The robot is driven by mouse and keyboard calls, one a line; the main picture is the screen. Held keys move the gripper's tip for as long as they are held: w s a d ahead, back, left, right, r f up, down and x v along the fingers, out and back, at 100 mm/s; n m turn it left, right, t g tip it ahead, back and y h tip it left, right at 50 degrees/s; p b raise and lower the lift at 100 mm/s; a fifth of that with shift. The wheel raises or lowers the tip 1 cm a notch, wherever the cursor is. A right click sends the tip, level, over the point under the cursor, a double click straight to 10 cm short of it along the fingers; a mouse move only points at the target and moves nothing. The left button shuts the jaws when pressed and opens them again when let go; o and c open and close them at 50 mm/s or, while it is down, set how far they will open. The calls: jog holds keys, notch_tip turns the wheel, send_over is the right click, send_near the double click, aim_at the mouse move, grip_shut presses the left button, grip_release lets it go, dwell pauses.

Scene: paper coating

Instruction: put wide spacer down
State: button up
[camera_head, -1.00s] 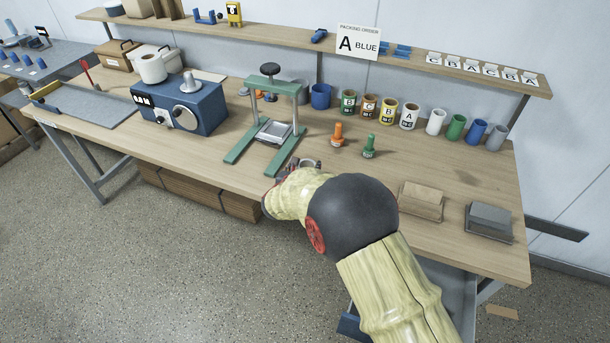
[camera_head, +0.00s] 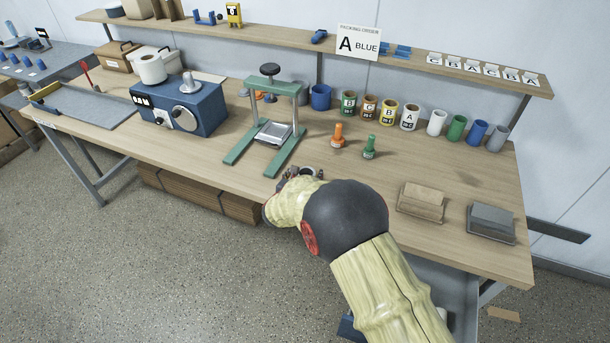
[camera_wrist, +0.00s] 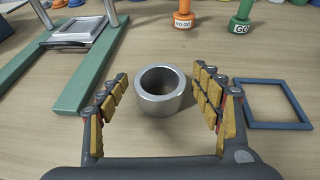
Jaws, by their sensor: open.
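The wide spacer, a short grey metal ring with an open centre (camera_wrist: 162,91), stands upright on the wooden table between my fingers in the wrist view. My gripper (camera_wrist: 163,100) is open around it, with yellow-padded fingers to its left and right and a visible gap on each side. In the head view, the ring (camera_head: 308,170) shows only partly beyond my wrist, near the table's front edge. My gripper (camera_head: 299,174) is mostly hidden there by my arm.
A green press stand (camera_head: 268,120) stands to the left. Orange (camera_head: 338,135) and green (camera_head: 370,147) handled pieces stand behind the ring. A blue square frame (camera_wrist: 241,104) lies just right of my right finger. Several cups line the back; paper stacks (camera_head: 423,201) lie right.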

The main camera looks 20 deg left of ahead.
jog(key=shift+r, duration=0.1)
jog(key=shift+r, duration=0.2)
jog(key=p+v, duration=0.2)
jog(key=v, duration=1)
jog(key=shift+p, duration=0.3)
jog(key=shift+f, duration=0.1)
